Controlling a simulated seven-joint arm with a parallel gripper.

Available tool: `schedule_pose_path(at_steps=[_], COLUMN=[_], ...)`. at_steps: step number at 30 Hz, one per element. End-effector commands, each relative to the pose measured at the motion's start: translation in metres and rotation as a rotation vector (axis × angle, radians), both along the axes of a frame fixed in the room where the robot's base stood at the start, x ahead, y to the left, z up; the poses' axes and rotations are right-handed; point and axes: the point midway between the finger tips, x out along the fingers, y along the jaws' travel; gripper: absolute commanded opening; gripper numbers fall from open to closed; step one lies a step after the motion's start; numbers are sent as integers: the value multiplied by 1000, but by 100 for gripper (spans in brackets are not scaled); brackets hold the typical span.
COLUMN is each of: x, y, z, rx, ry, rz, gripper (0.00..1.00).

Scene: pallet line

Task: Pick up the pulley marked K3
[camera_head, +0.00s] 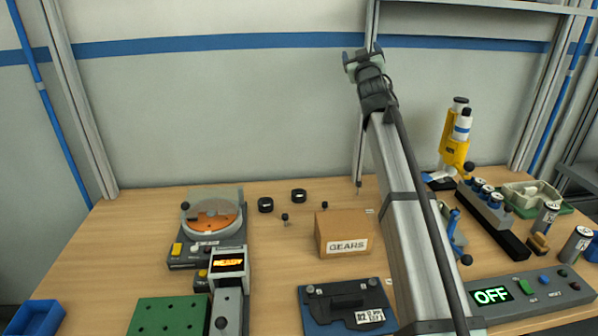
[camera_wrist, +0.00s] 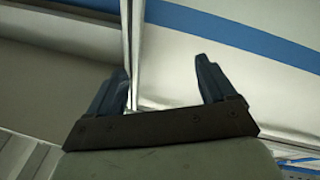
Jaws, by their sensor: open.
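Two small black round parts, which look like pulleys, lie on the table behind the cardboard box: a left one (camera_head: 265,205) and a right one (camera_head: 298,196). Each has a light mark, too small to read, so I cannot tell which is K3. My gripper (camera_head: 361,53) is raised high in front of the back wall, well above and to the right of them. In the wrist view my gripper (camera_wrist: 162,70) is open, with nothing between its fingers. Neither black part shows in the wrist view.
A box marked GEARS (camera_head: 345,233) stands in front of the black parts, with a small dark-knobbed peg (camera_head: 285,218) nearby. A turntable device (camera_head: 212,215) is to the left. A yellow press (camera_head: 455,140) stands at the right. A control panel reading OFF (camera_head: 530,293) is front right.

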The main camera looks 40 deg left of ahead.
Motion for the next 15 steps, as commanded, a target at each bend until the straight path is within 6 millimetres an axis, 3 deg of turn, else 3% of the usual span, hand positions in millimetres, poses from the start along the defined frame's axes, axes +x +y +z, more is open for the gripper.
schedule_pose_path(at_steps=[1, 6, 15], x=[2, 7, -11], y=[20, 60, 101], z=[-17, -85, -208], rx=[-49, -252, -676], ry=[65, 279, 636], rz=[-8, -34, 23], gripper=[84, 84, 84])
